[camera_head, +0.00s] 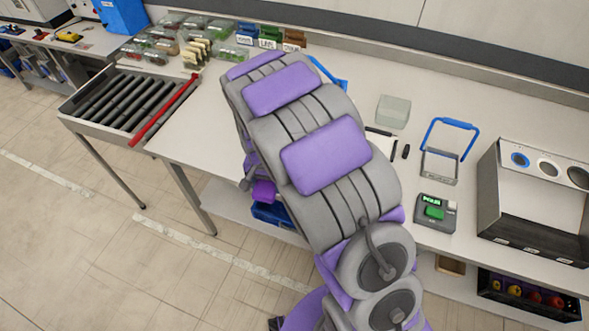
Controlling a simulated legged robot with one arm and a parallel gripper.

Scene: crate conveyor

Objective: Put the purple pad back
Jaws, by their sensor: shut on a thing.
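My grey and purple arm fills the middle of the head view, and my gripper cannot be made out behind it. The purple panels on top of the arm belong to my own body. A small purple piece (264,192) shows at the arm's left edge, over the front of the long table. I cannot tell whether it is the purple pad or part of my arm. No other purple pad can be picked out on the table.
The long white table (190,140) holds a roller conveyor (130,100) with a red bar (165,110) at left. Filled bags (165,45) and small bins (270,37) stand behind. A scale (435,212), a blue-handled frame (440,165) and a three-hole box (535,205) stand at right.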

